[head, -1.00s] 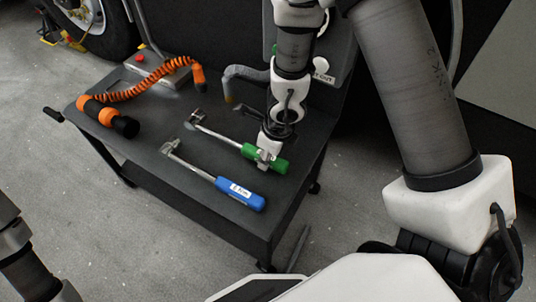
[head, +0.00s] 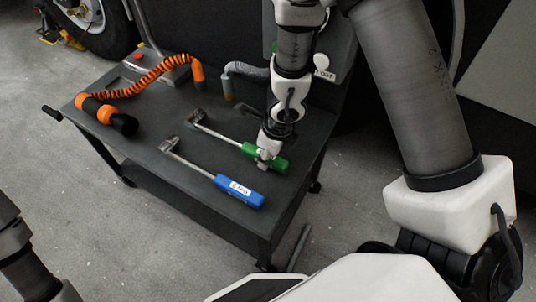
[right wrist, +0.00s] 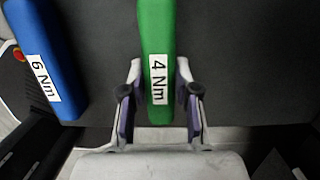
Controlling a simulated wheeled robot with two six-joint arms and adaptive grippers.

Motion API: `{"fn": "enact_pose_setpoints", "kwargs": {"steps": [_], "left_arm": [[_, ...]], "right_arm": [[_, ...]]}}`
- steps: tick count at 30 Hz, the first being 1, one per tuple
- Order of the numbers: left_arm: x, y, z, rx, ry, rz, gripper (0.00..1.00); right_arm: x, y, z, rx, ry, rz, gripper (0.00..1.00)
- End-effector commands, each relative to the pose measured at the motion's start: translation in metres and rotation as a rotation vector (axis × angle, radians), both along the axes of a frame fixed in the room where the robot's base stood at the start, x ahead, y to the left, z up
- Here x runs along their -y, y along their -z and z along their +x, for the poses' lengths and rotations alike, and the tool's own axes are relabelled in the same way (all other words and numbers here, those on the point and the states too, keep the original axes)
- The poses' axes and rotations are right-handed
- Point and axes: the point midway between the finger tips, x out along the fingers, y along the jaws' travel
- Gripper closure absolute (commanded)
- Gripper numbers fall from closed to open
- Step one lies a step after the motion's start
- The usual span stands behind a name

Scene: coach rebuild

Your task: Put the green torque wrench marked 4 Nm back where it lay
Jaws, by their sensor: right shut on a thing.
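The green torque wrench (head: 248,149) has its handle at the right and its metal head toward the left, over the dark trolley top (head: 200,180). My right gripper (head: 265,160) comes from above and is shut on its green handle. In the right wrist view, the fingers (right wrist: 160,105) stand on both sides of the green handle (right wrist: 157,30), whose label reads 4 Nm. The head view does not clearly show whether the wrench touches the trolley top. My left gripper is out of view; only part of my left arm shows at lower left.
A blue torque wrench marked 6 Nm (head: 240,191) lies nearer the front edge, beside the green one; it also shows in the right wrist view (right wrist: 42,60). An orange and black tool (head: 104,113) with a coiled orange cord (head: 150,80) lies at left.

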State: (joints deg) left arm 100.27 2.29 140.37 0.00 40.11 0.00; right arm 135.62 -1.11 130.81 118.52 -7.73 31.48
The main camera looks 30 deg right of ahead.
Motion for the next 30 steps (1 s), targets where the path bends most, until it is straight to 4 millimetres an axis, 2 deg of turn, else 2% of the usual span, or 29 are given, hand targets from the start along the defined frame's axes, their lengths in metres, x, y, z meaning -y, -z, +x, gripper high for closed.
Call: {"fn": "enact_pose_setpoints", "kwargs": {"steps": [8,9,11,26,30], "left_arm": [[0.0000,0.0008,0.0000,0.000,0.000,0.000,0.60],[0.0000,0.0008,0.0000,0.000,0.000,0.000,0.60],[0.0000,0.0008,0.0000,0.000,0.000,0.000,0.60],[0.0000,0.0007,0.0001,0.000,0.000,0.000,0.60],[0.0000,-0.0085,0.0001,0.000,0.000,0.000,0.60]], "right_arm": [[0.0002,0.0008,-0.0003,-0.002,0.000,-0.001,1.00],[0.0001,0.0008,-0.0005,-0.002,0.000,-0.001,0.59],[0.0001,0.0008,-0.0005,-0.002,0.000,-0.001,0.40],[0.0002,0.0009,-0.0005,-0.002,0.000,-0.001,0.40],[0.0002,-0.0063,-0.0005,-0.002,0.001,-0.001,0.40]]}}
